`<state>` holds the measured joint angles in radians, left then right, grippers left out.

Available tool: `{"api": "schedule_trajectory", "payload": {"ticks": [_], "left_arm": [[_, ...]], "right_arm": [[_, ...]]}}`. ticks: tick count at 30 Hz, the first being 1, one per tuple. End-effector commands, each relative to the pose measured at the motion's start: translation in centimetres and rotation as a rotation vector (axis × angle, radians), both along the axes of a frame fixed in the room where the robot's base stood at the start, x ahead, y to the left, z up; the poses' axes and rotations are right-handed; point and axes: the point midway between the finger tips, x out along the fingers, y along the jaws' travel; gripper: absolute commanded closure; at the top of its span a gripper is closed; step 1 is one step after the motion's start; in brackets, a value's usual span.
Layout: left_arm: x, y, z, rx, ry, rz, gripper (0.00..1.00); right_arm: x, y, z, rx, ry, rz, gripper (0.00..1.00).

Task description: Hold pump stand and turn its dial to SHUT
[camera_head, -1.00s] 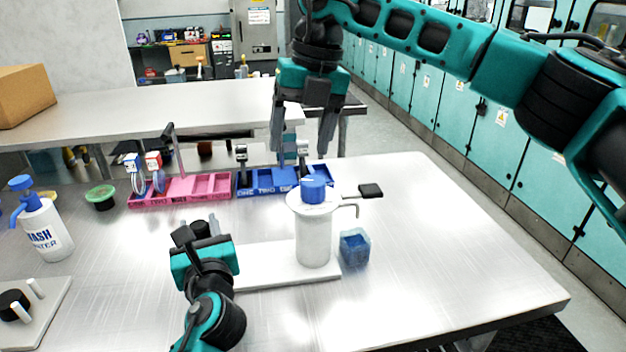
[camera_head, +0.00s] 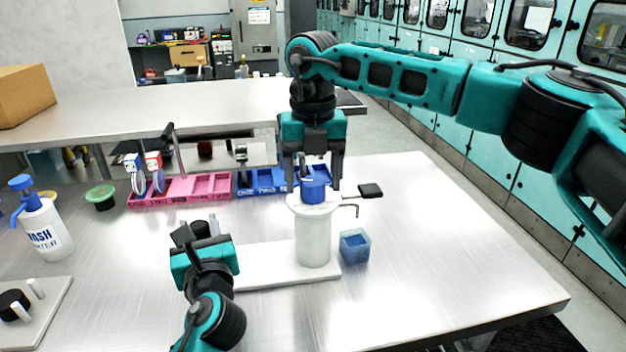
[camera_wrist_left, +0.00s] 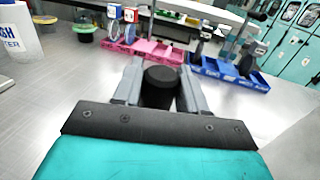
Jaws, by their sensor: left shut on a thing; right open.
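The pump stand has a white base plate (camera_head: 285,268), an upright white cylinder (camera_head: 313,240) with a bent spout, and a blue dial (camera_head: 314,191) on top. My left gripper (camera_head: 200,226) is at the stand's left end, shut on a black knob (camera_wrist_left: 160,84); in the left wrist view the knob sits between its fingers (camera_wrist_left: 160,92). My right gripper (camera_head: 313,184) is open, pointing down, with its fingers on either side of the blue dial. I cannot tell whether they touch it. The dial's marking is too small to read.
A blue cup (camera_head: 355,246) stands right of the cylinder. Behind are a pink tray (camera_head: 190,200) and a blue tray (camera_head: 243,190). A wash bottle (camera_head: 47,232), a green-lidded pot (camera_head: 101,198) and another knobbed plate (camera_head: 45,308) are at left. The table's right side is clear.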

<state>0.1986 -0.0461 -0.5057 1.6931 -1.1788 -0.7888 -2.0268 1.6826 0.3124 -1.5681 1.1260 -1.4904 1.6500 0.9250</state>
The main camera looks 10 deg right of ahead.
Motion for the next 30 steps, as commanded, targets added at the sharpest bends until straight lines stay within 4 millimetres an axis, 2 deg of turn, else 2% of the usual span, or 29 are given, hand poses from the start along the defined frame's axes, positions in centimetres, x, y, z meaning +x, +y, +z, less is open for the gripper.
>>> {"api": "schedule_trajectory", "payload": {"ticks": [4,12,30], "left_arm": [[0.0,-0.02,0.02,0.0,0.0,0.0,1.0],[0.0,-0.02,0.01,0.0,0.0,-0.001,1.0],[0.01,-0.03,0.01,0.0,0.0,-0.001,1.0]], "right_arm": [[0.0,-0.01,-0.87,0.001,-0.001,0.0,0.31],[0.01,0.0,-1.0,0.001,-0.001,0.0,0.31],[0.0,0.01,-0.96,0.0,-0.001,0.0,0.87]]}}
